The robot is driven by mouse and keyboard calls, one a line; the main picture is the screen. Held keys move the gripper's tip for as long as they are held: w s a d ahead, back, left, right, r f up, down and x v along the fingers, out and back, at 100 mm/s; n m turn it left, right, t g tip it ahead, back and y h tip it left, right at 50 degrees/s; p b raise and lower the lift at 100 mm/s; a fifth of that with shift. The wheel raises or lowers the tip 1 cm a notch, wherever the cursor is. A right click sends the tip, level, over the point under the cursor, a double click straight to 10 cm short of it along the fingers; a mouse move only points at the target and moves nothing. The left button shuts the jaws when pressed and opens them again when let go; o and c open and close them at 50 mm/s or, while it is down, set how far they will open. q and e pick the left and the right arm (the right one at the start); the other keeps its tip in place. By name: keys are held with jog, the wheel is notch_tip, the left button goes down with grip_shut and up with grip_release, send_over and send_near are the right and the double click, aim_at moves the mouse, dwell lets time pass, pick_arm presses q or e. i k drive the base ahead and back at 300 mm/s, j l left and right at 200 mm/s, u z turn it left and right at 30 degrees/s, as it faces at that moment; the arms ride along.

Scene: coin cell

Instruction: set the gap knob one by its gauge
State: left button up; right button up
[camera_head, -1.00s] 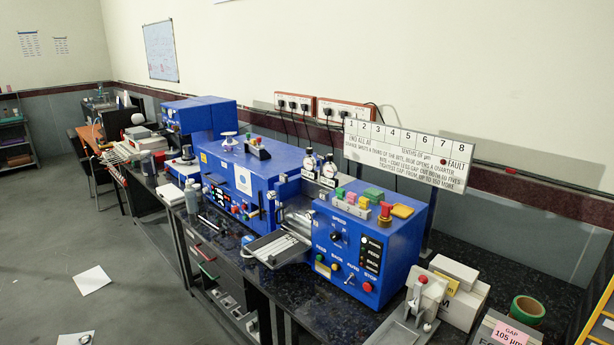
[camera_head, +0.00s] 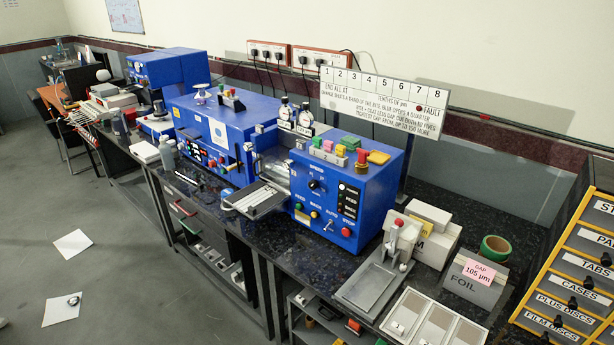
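A blue coating machine (camera_head: 370,205) stands on the dark bench in the middle. Two small round dial gauges, a left one (camera_head: 285,112) and a right one (camera_head: 305,118), stand at its left top edge, above white labels. Their needles are too small to read. I cannot tell which part is gap knob one. A black speed knob (camera_head: 315,185) is on the front panel. A pink card (camera_head: 479,272) reading "GAP 105 µm" is on the grey foil box (camera_head: 462,288). Neither of my grippers is in view.
A metal tray (camera_head: 256,200) juts out at the machine's left front. A grey press (camera_head: 375,280) and white boxes (camera_head: 428,235) stand to its right. A yellow drawer rack (camera_head: 570,265) is at the far right. The floor at left is mostly open, with two papers.

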aim_at(248, 147)
jog(key=i+j+z, duration=0.1)
jog(key=i+j, duration=0.15)
jog(key=i+j+z, duration=0.25)
jog(key=i+j, duration=0.2)
jog(key=j, duration=0.25)
jog(key=i+j+z, duration=0.1)
jog(key=j, duration=0.25)
jog(key=i+j+z, duration=0.1)
jog(key=i+j, duration=0.2)
jog(key=i+j+z, duration=0.15)
jog(key=j, duration=0.35)
jog(key=i+j+z, duration=0.1)
jog(key=j, duration=0.3)
jog(key=i+j+z, duration=0.1)
jog(key=j, duration=0.3)
jog(key=i, duration=0.1)
